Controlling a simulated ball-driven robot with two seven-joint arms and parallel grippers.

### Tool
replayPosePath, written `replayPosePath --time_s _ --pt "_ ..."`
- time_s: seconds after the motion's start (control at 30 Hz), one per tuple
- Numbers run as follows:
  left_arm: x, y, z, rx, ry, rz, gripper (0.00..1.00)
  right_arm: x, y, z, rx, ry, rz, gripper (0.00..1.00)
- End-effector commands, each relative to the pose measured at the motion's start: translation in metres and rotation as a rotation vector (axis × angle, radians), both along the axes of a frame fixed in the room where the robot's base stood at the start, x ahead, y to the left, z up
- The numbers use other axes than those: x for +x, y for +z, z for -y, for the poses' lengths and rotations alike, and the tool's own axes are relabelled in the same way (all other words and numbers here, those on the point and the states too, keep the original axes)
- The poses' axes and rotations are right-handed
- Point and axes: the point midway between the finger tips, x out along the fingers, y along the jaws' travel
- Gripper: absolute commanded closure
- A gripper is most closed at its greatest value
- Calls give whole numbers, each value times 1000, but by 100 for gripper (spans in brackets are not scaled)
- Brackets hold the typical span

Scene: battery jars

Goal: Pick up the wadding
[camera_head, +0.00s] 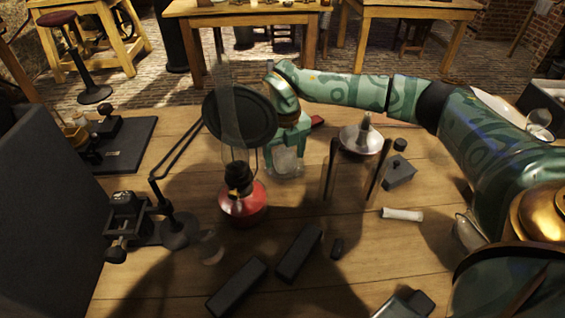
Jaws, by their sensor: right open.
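A small white roll (402,214) lies on the wooden table right of centre; it looks most like the wadding, but I cannot be sure. My right gripper (287,146) points down, open, well to the left of and beyond the roll. It is at a clear glass jar (285,164) and overlaps its upper part in the picture. I cannot tell whether the fingers are around, inside or in front of the jar, and its pale content is unclear. My left gripper is not in view.
A red-based lamp (243,205) with a tall glass chimney and a dark round disc (240,116) stand left of the gripper. A funnel stand (363,141) stands to its right. Dark blocks (299,252) lie in front. The wooden table (350,275) has bare patches between them.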

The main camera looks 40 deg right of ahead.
Motion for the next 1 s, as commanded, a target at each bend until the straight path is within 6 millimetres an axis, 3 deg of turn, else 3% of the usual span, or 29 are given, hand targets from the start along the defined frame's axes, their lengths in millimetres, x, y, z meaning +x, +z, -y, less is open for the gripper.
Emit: replayPosePath --time_s 0.2,0.4,0.73,1.0 --pt "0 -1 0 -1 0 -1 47 0 -2 0 1 0 2 31" --pt "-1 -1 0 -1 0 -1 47 0 -2 0 1 0 2 78" --pt "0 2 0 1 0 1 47 1 5 0 0 -1 4 78" --pt "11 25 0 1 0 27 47 1 65 0 1 -1 9 78"
